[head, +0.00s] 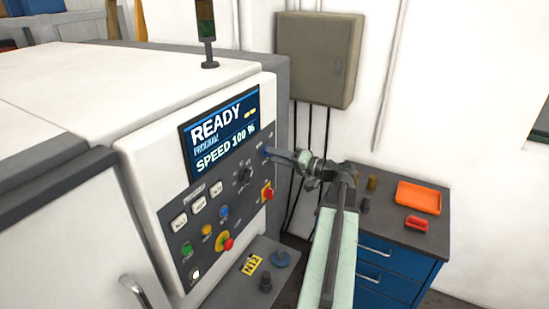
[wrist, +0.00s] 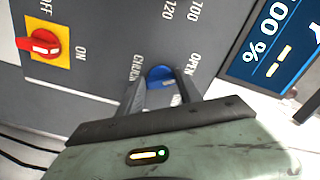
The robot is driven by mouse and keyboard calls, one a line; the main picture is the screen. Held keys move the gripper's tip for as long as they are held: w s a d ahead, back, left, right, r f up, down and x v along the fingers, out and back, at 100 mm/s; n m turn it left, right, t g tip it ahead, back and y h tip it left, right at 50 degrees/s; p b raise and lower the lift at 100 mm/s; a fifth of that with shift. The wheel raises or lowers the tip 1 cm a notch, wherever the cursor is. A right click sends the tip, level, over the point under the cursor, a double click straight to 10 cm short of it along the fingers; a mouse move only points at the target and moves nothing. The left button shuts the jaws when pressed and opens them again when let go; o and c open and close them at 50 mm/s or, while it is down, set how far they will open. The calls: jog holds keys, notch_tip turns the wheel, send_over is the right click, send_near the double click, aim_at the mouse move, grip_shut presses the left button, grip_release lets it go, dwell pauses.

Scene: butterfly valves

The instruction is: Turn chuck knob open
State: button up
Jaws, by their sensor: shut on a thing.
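The chuck knob (wrist: 160,75) is blue and sits on the grey control panel, between the lettering CHUCK and OPEN in the wrist view. My gripper (wrist: 162,88) has its two dark fingers on either side of the knob, shut on it. In the head view my gripper (head: 274,154) reaches the right edge of the panel, beside the screen, at the blue knob (head: 266,151). The fingers and the gripper body hide part of the knob and some of the lettering around it.
A red switch (wrist: 40,44) on a yellow plate is left of the knob in the wrist view. The screen (head: 222,131) reads READY and SPEED 100 %. Several buttons fill the lower panel. A blue cabinet (head: 385,262) with an orange tray (head: 419,197) stands at the right.

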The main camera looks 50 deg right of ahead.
jog(key=shift+d+r, duration=0.15)
jog(key=o, duration=1.4)
jog(key=v, duration=0.8)
jog(key=shift+w, duration=0.2)
jog(key=x, duration=0.7)
jog(key=shift+w+a, duration=0.2)
jog(key=shift+w, duration=0.15)
